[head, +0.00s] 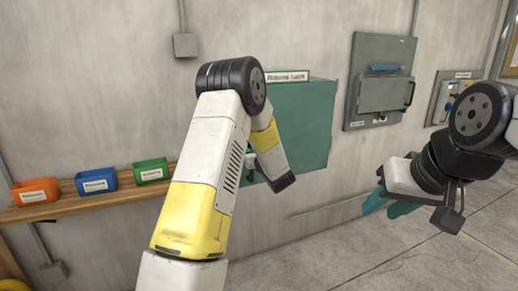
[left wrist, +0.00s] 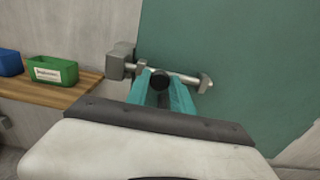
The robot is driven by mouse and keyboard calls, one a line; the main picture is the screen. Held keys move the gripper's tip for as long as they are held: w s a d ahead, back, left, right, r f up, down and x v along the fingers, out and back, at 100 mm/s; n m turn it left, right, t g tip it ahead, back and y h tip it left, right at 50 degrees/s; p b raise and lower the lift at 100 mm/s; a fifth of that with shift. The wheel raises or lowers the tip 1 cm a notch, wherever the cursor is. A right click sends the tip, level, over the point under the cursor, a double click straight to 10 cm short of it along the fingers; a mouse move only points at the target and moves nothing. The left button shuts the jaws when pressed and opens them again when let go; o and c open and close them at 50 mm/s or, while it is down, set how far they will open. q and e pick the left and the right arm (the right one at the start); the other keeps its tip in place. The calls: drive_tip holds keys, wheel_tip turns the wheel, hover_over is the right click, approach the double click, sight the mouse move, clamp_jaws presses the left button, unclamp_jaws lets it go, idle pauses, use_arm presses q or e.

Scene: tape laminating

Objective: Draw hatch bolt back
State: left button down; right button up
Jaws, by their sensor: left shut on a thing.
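The green hatch (head: 305,125) is on the wall in the middle of the head view, partly behind my left arm. It fills the right of the left wrist view (left wrist: 250,70). A metal bolt (left wrist: 190,79) lies across its left edge, with a bracket (left wrist: 121,62) at its left end. My left gripper (left wrist: 161,84) has its teal fingers shut on the bolt's dark knob (left wrist: 160,79). In the head view my left arm hides these fingers. My right gripper (head: 388,205) hangs away from the hatch at the right, its teal fingers apart and empty.
A wooden shelf (head: 75,207) at the left holds orange (head: 35,191), blue (head: 96,182) and green (head: 151,171) bins. A grey wall panel (head: 381,82) and a smaller control panel (head: 452,92) are at the right. The floor (head: 380,255) below is clear.

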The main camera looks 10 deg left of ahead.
use_arm(q)
drive_tip(key=shift+w+d, duration=0.6)
drive_tip(key=shift+d, duration=0.35)
drive_tip(key=shift+w+d, duration=0.6)
drive_tip(key=shift+d, duration=0.3)
drive_tip(key=c, duration=1.1)
unclamp_jaws()
drive_tip(key=shift+w+d, duration=0.1)
drive_tip(key=v, duration=0.8)
